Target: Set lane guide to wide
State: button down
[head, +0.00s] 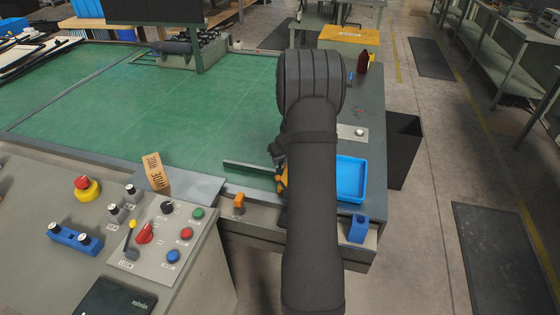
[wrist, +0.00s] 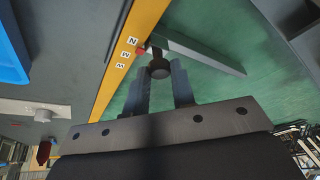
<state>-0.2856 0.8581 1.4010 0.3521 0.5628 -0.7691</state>
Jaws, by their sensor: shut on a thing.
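The lane guide is a long grey-green bar (wrist: 205,55) over the green table; it also shows in the head view (head: 250,170). A dark round knob (wrist: 158,69) is at its near end. My gripper (wrist: 161,73) is shut on this knob, one finger on each side. A yellow scale strip (wrist: 112,82) runs beside it with letters N, M and W. A small red pointer (wrist: 141,51) at the guide's end is beside the N, nearest that mark. In the head view, my arm hides the knob and most of the gripper.
A blue tray (head: 350,180) and a blue holder (head: 358,229) are right of my arm. A control panel (head: 165,240) with buttons stands at the front left. A cardboard tag (head: 154,172) reads WIDE. The green table surface (head: 200,110) left of the arm is mostly clear.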

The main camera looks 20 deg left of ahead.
jog(key=w, duration=0.3)
jog(key=shift+w, duration=0.7)
jog(key=shift+r, duration=0.1)
jog(key=c, duration=1.2)
grip_release()
jog(key=shift+w, duration=0.1)
jog(key=shift+c, duration=0.2)
jog(key=v, duration=1.7)
jog(key=x, duration=1.7)
